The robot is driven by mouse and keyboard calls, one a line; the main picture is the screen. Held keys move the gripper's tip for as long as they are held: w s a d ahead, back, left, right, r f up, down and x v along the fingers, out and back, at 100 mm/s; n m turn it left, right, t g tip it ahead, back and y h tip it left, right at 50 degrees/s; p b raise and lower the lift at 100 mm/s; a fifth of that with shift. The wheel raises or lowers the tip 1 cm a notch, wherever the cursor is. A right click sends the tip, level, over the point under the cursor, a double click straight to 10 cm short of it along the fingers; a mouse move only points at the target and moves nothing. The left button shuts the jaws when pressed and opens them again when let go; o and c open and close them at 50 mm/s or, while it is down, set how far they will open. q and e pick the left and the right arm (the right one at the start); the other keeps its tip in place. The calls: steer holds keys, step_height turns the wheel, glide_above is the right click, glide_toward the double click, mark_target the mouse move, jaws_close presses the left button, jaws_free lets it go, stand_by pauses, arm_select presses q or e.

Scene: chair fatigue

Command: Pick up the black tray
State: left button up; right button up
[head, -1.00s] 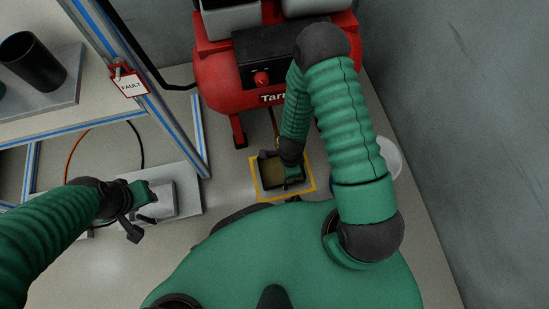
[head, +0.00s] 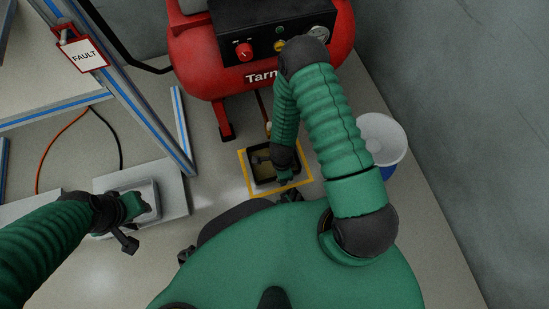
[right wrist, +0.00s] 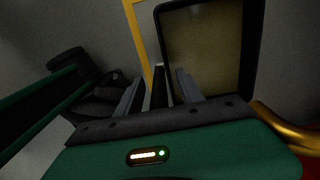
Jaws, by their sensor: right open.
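The black tray (head: 259,177) lies on the floor inside a yellow square outline (head: 247,186), below the red compressor. Its inside is brownish yellow. My right gripper (head: 288,190) is low at the tray's near right edge, and the forearm hides part of the tray. In the right wrist view, the open fingers (right wrist: 158,90) are at one wall of the tray (right wrist: 248,55), which seems to run down between them; I cannot tell whether they touch it. My left gripper (head: 127,240) is far to the left, away from the tray; its jaw state is unclear.
The red compressor (head: 190,62) stands just behind the tray. A white and blue bucket (head: 383,140) stands to the right, near the grey wall (head: 460,120). A metal-framed bench with a FAULT tag (head: 85,57) is at left. A grey box (head: 125,187) lies near my left gripper.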

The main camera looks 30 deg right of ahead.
steer(key=shift+r, duration=0.1)
jaws_close()
stand_by(1.2)
